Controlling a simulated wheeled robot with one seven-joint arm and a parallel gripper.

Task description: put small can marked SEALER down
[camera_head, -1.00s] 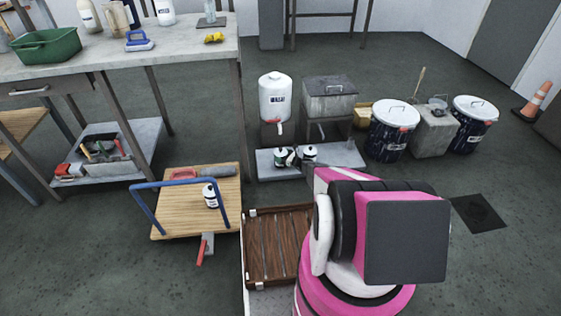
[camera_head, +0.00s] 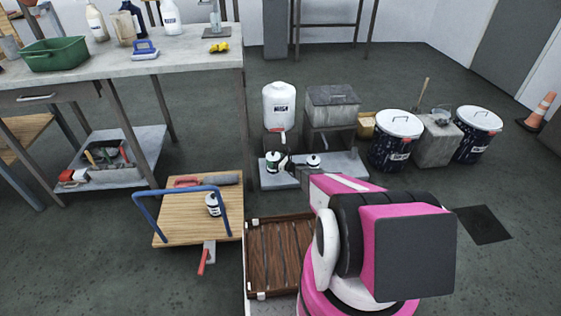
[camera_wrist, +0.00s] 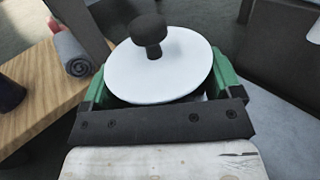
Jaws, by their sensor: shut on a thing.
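My gripper (camera_wrist: 162,84) is shut on a small can (camera_wrist: 180,75) with a white lid and a black knob; the green fingers sit on either side of it. In the head view the held can (camera_head: 272,163) is at the left end of the low grey platform (camera_head: 347,169). I cannot tell whether its base touches the platform. Its label is not readable.
A white dispenser (camera_head: 279,105) with a red tap and a grey box (camera_head: 333,104) stand behind the platform. A wooden-topped cart (camera_head: 175,222) with a blue handle and a bottle (camera_head: 213,204) is at left. The platform's right part is clear.

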